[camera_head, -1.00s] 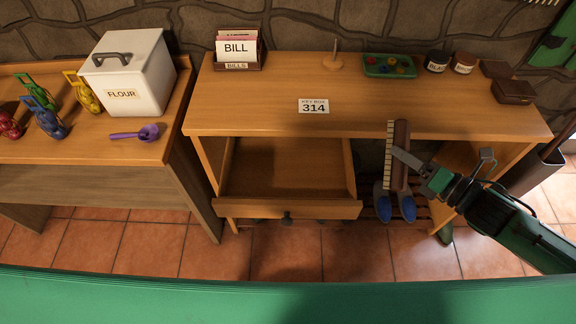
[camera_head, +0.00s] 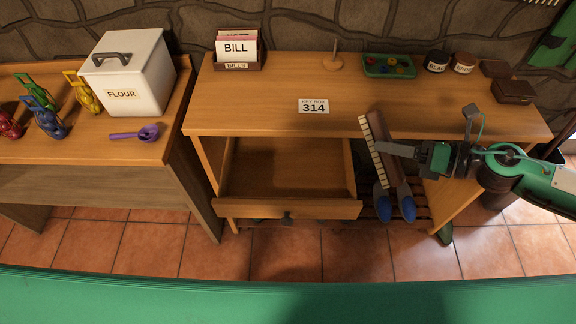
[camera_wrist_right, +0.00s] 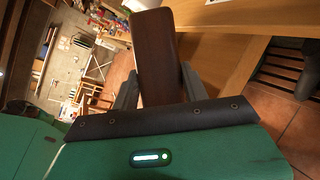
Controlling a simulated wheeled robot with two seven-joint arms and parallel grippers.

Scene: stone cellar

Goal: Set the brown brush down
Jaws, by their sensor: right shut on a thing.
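The brown brush (camera_head: 375,124) has a dark wooden back and a row of pale bristles facing left. My right gripper (camera_head: 386,147) is shut on it and holds it tilted in front of the right part of the desk (camera_head: 350,121). In the right wrist view, the brush's dark back (camera_wrist_right: 158,55) stands between the two grey fingers (camera_wrist_right: 160,90). The desk's edge and top lie just beyond it there. I cannot tell whether the brush touches the desk. My left gripper is not in view.
The drawer (camera_head: 285,209) is pulled out and looks empty. Blue-toed shoes (camera_head: 407,208) sit on a low rack under the desk. A bill holder (camera_head: 238,66), spike stand (camera_head: 334,63), green tray (camera_head: 388,73), jars (camera_head: 464,63) and brown boxes (camera_head: 514,92) line the back.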

